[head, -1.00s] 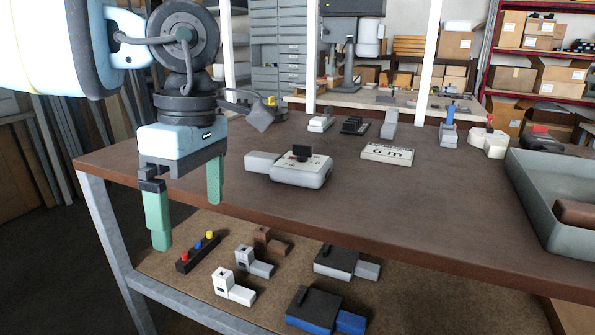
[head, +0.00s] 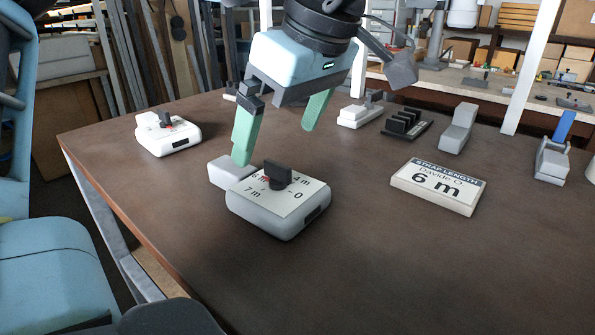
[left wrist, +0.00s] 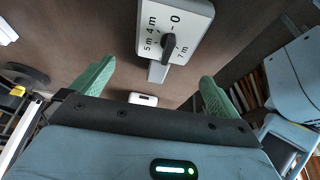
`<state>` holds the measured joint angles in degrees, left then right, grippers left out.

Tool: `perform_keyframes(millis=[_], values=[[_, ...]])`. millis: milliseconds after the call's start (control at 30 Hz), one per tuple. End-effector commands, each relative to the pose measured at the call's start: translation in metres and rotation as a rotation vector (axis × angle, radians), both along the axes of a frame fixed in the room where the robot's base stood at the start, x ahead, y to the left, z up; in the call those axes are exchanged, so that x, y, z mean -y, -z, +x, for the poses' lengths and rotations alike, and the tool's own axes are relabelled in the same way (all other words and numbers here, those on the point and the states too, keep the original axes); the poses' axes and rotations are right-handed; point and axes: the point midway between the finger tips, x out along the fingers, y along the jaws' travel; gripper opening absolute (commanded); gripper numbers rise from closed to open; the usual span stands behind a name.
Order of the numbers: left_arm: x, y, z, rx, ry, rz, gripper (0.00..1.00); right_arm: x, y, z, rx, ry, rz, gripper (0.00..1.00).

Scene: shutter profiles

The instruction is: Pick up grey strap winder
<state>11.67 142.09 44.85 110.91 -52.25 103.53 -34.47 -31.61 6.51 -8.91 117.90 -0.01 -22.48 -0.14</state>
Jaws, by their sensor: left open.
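No label marks the grey strap winder, so I cannot tell for sure which thing it is. A light grey dial box (head: 280,208) with a black knob and metre marks stands on the brown table, a small grey block (head: 230,173) at its back left. A plain grey wedge-shaped device (head: 457,128) stands farther back right. My left gripper (head: 275,143) is open and empty, its green fingers above and behind the dial box. In the left wrist view the dial box (left wrist: 180,25) lies beyond the fingertips, apart from them. My right gripper is not in view.
A similar white dial box (head: 168,137) stands at the table's left. A "6 m" strap-length sign (head: 438,187) lies to the right. A white device (head: 360,114), a black ridged block (head: 405,124) and a blue-topped device (head: 553,158) stand behind. The front table area is clear.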

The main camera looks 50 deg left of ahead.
Motion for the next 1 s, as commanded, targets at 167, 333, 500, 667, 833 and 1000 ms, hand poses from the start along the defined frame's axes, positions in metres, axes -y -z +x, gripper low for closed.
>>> perform_keyframes(millis=[167, 333, 500, 667, 833, 1000], values=[[-0.001, 0.001, 0.000, -0.001, 0.000, -0.001, 1.00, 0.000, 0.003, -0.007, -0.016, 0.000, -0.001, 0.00], [-0.006, 0.015, -0.001, -0.002, -0.001, -0.002, 1.00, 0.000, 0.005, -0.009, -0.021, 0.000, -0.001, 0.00], [-0.010, 0.025, -0.002, -0.002, -0.001, -0.001, 1.00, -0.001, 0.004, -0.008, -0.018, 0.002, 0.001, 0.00], [-0.013, 0.031, -0.003, -0.003, 0.000, -0.001, 1.00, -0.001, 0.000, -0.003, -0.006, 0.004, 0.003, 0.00], [-0.023, 0.053, -0.006, -0.004, 0.000, -0.005, 1.00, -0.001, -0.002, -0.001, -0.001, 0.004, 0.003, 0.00], [-0.030, 0.069, -0.007, 0.000, -0.001, -0.001, 1.00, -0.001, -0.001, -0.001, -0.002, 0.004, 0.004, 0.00]])
